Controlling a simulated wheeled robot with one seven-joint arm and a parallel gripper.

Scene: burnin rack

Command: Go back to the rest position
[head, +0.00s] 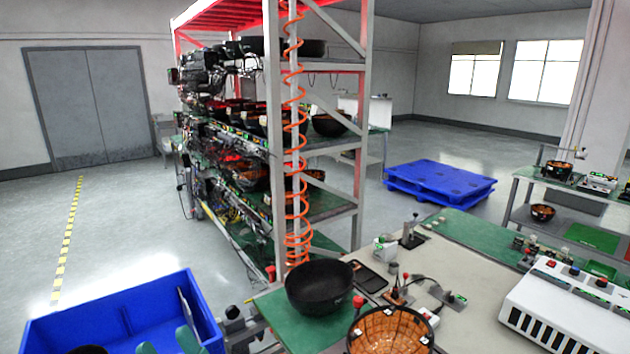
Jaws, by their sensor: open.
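The task names no object. I cannot make out my gripper in the head view, so its pose and what is near it do not show. A black bowl (319,288) stands on the green mat at the near left corner of the workbench (455,275). An orange-lined bowl (390,332) stands to its right, cut off by the bottom edge of the picture.
A tall rack (357,150) with bowls and wiring stands behind the bench, with an orange coiled hose (296,130) hanging in front. A blue bin (120,310) is at lower left. A white device (565,305) sits at right. A blue pallet (440,182) lies behind. Left floor is clear.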

